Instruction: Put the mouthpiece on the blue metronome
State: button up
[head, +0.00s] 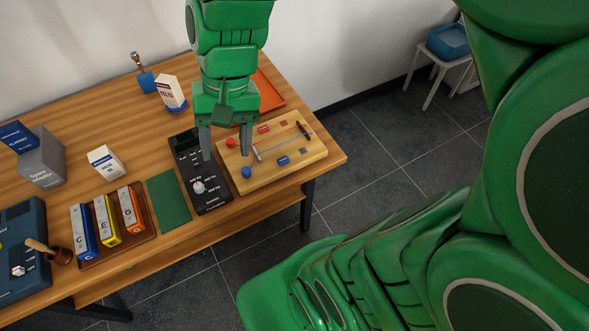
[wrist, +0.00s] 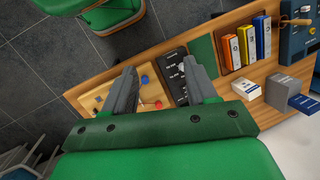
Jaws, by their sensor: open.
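My gripper (head: 226,152) is open, pointing down over the gap between a black panel with a pale dial and a wooden board. Its two fingers also show in the wrist view (wrist: 160,70), with nothing between them. A small blue block (head: 148,83), possibly the blue metronome, stands at the back of the table, left of my gripper. A small dark and silvery piece (head: 137,61), possibly the mouthpiece, shows upright at its upper left; I cannot tell whether it rests on the block or stands behind it. Neither is clear in the wrist view.
The wooden board (head: 300,163) with red and blue knobs and the black panel (head: 212,204) lie below my gripper. A white carton (head: 171,94) stands beside the blue block. An orange tray (head: 268,95) is behind. Coloured bars, boxes and a dark blue case (head: 30,222) fill the left.

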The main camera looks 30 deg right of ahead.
jog(key=s+d+f+n+h, duration=0.1)
jog(key=s+d+n+h, duration=0.1)
jog(key=s+d, duration=0.5)
jog(key=s+h, duration=0.1)
jog(key=s, duration=0.2)
jog(key=shift+d+f, duration=0.25)
jog(key=shift+d, duration=0.1)
jog(key=shift+s, duration=0.1)
dwell(0.5)
